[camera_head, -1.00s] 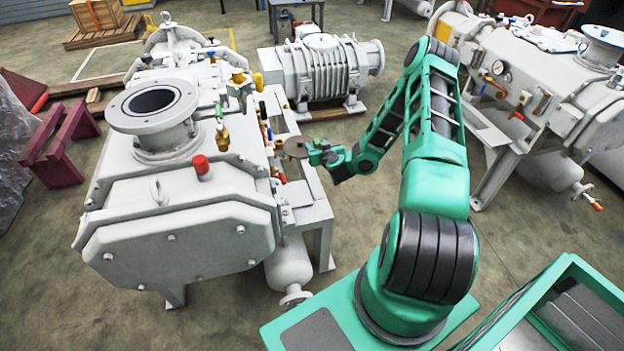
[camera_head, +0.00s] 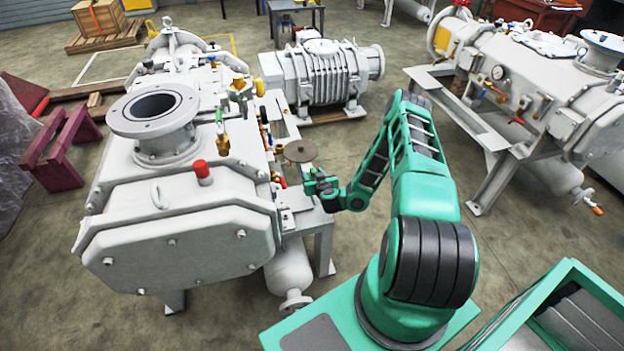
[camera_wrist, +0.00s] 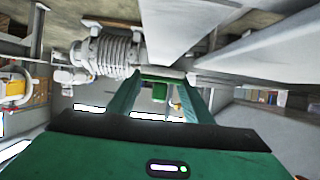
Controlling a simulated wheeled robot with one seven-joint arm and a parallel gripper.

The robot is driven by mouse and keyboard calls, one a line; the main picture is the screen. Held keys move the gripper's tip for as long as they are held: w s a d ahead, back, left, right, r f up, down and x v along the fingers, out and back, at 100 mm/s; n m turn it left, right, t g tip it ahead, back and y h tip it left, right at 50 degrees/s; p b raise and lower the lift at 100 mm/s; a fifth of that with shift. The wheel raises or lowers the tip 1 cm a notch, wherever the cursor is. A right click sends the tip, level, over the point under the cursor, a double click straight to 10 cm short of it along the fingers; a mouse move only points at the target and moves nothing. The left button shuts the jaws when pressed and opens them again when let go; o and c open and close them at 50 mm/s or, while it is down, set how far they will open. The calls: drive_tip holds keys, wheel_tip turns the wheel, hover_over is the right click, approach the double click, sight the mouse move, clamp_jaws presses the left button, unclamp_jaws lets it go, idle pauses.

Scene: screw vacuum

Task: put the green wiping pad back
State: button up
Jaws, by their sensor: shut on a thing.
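My gripper (camera_head: 319,184) is beside the right side of the near white vacuum machine, just in front of a brown round disc (camera_head: 300,151). In the wrist view, a small green block, which looks like the green wiping pad (camera_wrist: 160,91), sits between the tips of my gripper (camera_wrist: 160,86). The fingers are shut on it. In the head view the pad is too small to tell from the green gripper. I cannot tell whether the pad touches anything besides the fingers.
The near vacuum machine (camera_head: 180,225) has a top flange, a red cap and side valves close to my gripper. A ribbed pump (camera_head: 320,75) stands behind. Another white machine (camera_head: 530,90) stands right. A green-rimmed bin (camera_head: 540,275) is at lower right. The floor between is open.

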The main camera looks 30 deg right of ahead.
drive_tip(key=shift+f, duration=0.9)
drive_tip(key=o, duration=1)
drive_tip(key=shift+f, duration=0.1)
drive_tip(key=shift+o, duration=0.2)
